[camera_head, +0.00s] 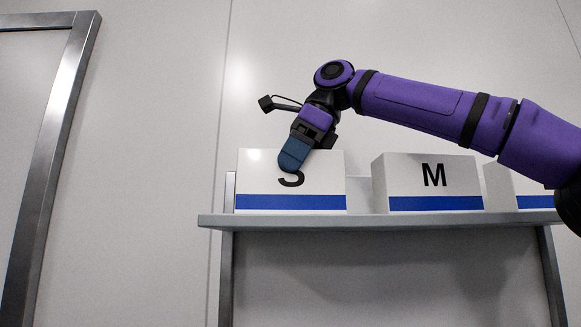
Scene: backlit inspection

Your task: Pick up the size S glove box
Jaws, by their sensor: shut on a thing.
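The size S glove box (325,183) is white with a blue band along its lower front and a black S. It stands at the left end of the shelf, seen from below. My gripper (291,160) reaches down from the upper right and is shut on this box at its upper front. The blue finger covers the top of the letter S. The far finger is hidden behind the near one or the box. The box's bottom edge looks level with the shelf; I cannot tell whether it is touching it.
A box marked M (410,192) stands to the right on the shelf (380,222), with a gap between. A third white box (512,188) stands at the far right, partly hidden by my arm. A metal frame (62,120) is on the left wall.

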